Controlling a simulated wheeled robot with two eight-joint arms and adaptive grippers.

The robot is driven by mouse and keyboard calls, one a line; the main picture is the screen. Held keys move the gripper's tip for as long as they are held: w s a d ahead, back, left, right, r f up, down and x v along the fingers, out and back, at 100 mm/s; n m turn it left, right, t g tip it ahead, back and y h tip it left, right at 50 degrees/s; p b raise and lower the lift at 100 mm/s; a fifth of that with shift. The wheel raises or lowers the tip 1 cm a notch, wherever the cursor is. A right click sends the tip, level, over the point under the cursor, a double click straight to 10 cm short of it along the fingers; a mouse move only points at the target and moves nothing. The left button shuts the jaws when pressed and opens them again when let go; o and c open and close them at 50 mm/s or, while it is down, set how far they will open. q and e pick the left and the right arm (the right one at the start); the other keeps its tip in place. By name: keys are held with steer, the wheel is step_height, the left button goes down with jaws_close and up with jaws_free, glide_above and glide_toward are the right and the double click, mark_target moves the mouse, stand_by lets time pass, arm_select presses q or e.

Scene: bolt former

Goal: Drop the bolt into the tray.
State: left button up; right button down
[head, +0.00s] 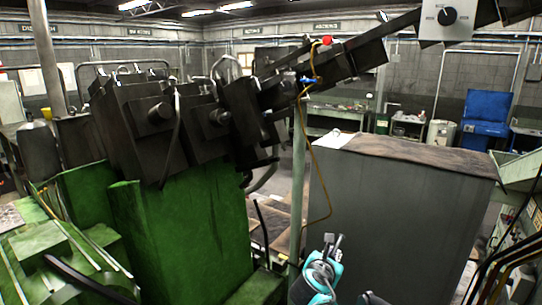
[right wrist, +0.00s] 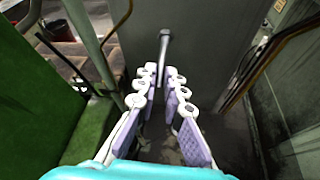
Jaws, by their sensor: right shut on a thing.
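My right gripper (head: 334,242) is at the lower middle of the head view, in front of a large grey cabinet. In the right wrist view its two fingers (right wrist: 163,88) with pale purple pads are closed in around the lower end of a grey metal bolt (right wrist: 164,55). The bolt stands out beyond the fingertips, roughly upright in that picture, with its head at the top. In the head view the bolt is too small to tell from the fingers. I cannot make out the tray in either view. My left gripper is not in view.
The grey cabinet (head: 395,215) stands close beyond the gripper. A green machine (head: 180,240) with dark blocks fills the left. A thin post (head: 298,180) and a yellow cable (head: 312,150) run between them. A blue unit (head: 487,118) stands far back right.

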steer(key=s+f+n+y+b, duration=0.1)
steer(key=s+f+b, duration=0.3)
steer(key=f, duration=0.7)
steer(key=s+f+b, duration=0.5)
steer(key=s+f, duration=0.1)
steer(key=f, duration=0.5)
steer(key=shift+d+f+n+t+y, duration=0.2)
steer(key=shift+n+t+y, duration=0.1)
steer(key=shift+n+y, duration=0.1)
